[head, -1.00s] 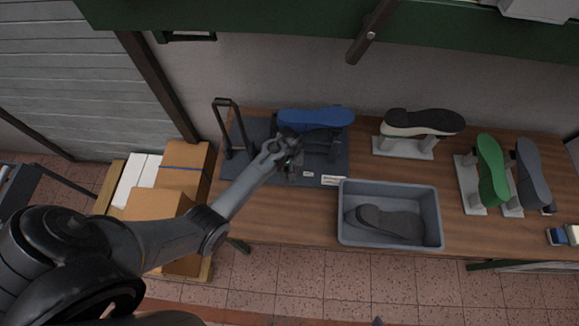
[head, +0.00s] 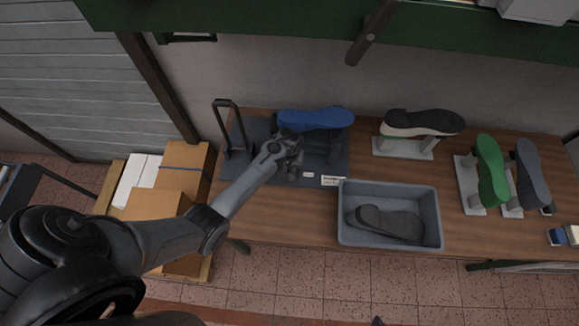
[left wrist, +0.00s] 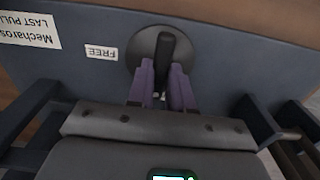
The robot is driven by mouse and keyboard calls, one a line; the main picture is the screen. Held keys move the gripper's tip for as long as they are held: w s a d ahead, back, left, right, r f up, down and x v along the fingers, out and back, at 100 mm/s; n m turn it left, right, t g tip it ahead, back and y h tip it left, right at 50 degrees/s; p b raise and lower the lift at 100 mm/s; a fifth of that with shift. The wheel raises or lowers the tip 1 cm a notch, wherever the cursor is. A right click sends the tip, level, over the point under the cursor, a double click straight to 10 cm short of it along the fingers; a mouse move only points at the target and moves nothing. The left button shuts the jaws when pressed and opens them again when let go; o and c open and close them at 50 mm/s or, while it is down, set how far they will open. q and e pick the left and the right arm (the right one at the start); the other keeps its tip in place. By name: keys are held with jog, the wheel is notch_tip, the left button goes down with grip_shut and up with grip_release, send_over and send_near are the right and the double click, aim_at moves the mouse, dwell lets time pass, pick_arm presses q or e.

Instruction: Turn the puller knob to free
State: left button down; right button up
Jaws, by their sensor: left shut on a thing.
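The puller knob shows in the left wrist view as a dark bar (left wrist: 166,48) on a round grey disc (left wrist: 142,47). My left gripper (left wrist: 162,92) is shut on the knob bar, with its purple fingers on either side. The bar runs roughly up and down in that view, and the FREE label (left wrist: 101,53) sits to the left of the disc. In the head view my left gripper (head: 293,168) is at the front of the puller (head: 240,165) and hides the knob. A blue shoe last (head: 316,118) sits on the puller.
A grey bin (head: 390,187) holding a dark last (head: 388,222) stands to the right of the puller. A black-and-white last (head: 422,122) and a green last (head: 491,168) stand on holders farther right. A black lever frame (head: 228,125) rises at the puller's left.

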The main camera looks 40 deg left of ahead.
pick_arm(q)
jog(key=m+p, duration=0.2)
jog(key=m, duration=0.1)
jog(key=shift+r, duration=0.15)
jog(key=m+p, duration=0.2)
jog(key=m, duration=0.2)
jog(key=shift+a+m, duration=0.1)
jog(key=shift+m, duration=0.3)
jog(key=m+p, duration=0.1)
jog(key=m, duration=0.3)
jog(key=shift+m, duration=0.3)
jog(key=m, duration=0.5)
jog(key=shift+f, duration=0.2)
jog(key=c, duration=1)
grip_release()
jog(key=shift+r, duration=0.1)
